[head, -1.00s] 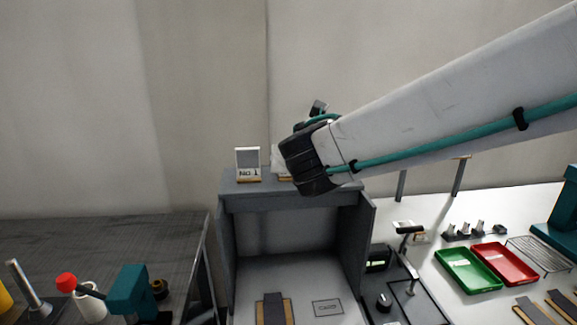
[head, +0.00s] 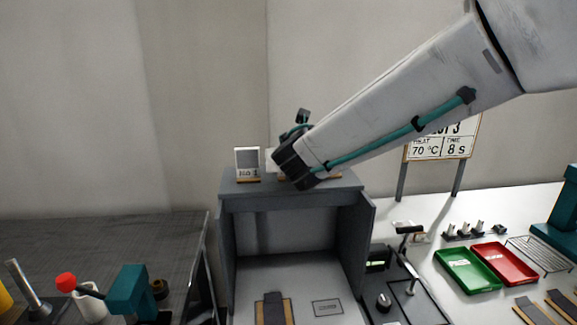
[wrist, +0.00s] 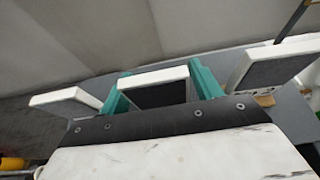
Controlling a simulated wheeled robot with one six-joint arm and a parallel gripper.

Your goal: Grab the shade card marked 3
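Shade cards stand on top of the grey booth (head: 290,190). The left one (head: 247,163) reads No 1 in the head view. My gripper is over the booth top to its right, its fingers hidden by my wrist. In the wrist view, my gripper (wrist: 162,88) has its teal fingers apart, one on each side of a middle card (wrist: 155,86). The fingers look very close to its edges; contact is unclear. Another card (wrist: 68,98) is to the left and one (wrist: 275,62) to the right. No number is readable there, so I cannot tell which is marked 3.
A sign (head: 442,137) with heat and time stands on posts at the right. A green tray (head: 467,270) and red tray (head: 503,264) lie on the white bench. A dark table (head: 100,240) at left holds a red-capped bottle (head: 88,300). The wall is behind the booth.

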